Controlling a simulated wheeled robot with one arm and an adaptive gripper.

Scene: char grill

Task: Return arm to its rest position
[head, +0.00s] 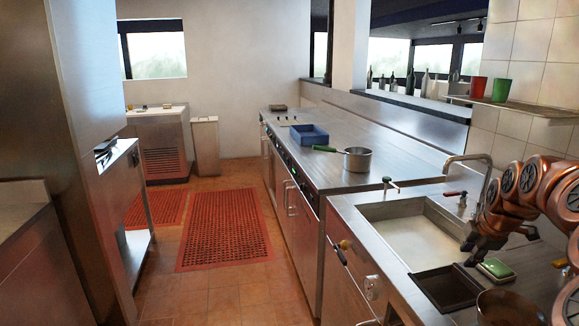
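My arm comes in from the right edge, copper-coloured and bent. My gripper (480,243) is dark and hangs over the right side of the sink (407,236), above a green sponge (495,268) in a small dish. Nothing shows clearly in its fingers. The fingers are small and dark, so I cannot tell whether they are open or shut.
A tap (487,180) stands behind the sink near my arm. A dark tray (449,288) lies at the front. A pot (357,159) and blue bin (309,134) stand on the counter. A wall shelf (520,107) holds cups. Red mats (225,228) lie on the floor.

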